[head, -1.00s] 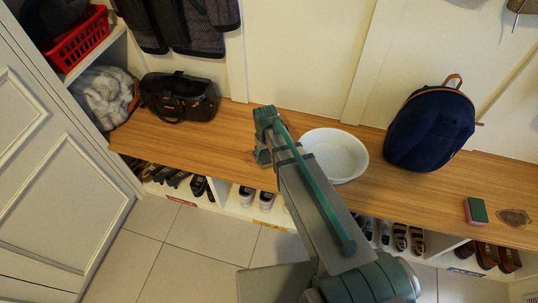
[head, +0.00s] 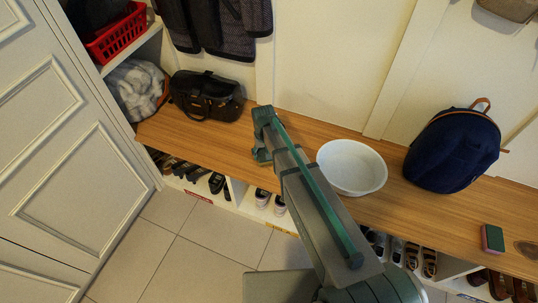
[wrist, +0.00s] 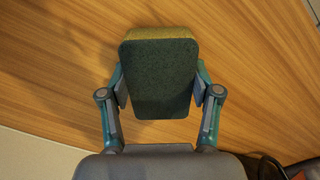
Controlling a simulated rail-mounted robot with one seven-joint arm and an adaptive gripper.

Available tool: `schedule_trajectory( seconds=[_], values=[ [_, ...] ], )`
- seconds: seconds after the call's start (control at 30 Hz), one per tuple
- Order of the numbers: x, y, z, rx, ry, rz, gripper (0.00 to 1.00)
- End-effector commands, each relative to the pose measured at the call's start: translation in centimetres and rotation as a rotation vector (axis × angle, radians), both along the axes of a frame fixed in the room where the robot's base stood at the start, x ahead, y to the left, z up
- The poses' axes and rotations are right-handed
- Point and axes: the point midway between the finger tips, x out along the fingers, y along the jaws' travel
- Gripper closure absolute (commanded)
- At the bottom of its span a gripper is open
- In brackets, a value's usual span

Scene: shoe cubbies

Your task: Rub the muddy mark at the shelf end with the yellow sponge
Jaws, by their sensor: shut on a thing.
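My gripper (wrist: 158,90) is shut on the yellow sponge (wrist: 158,32), with fingers on both sides. The sponge's dark green scouring face fills the middle of the wrist view, and its yellow edge shows at the top. In the head view my arm reaches over the wooden bench shelf (head: 215,135), left of the bowl; the held sponge is hidden there. A dark brown ringed patch (head: 526,247) lies at the shelf's right end, far from my gripper. I cannot tell if it is mud or wood grain. No other mark shows.
A white bowl (head: 352,167) stands right of my arm. A navy backpack (head: 453,147) and a pink and green sponge (head: 493,238) are farther right. A black bag (head: 207,95) stands on the left part. Shoes fill cubbies below.

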Motion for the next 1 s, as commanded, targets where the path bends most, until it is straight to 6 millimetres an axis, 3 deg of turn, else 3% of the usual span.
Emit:
schedule_trajectory(
  seconds=[0.1, 0.7, 1.0],
  values=[
    [-0.1, -0.1, 2.3, 0.001, -0.003, -0.001, 0.7],
    [0.0, -0.5, 7.4, -0.001, 0.0, -0.005, 0.7],
    [0.0, -0.5, 8.0, -0.001, 0.001, -0.006, 0.7]
  ],
)
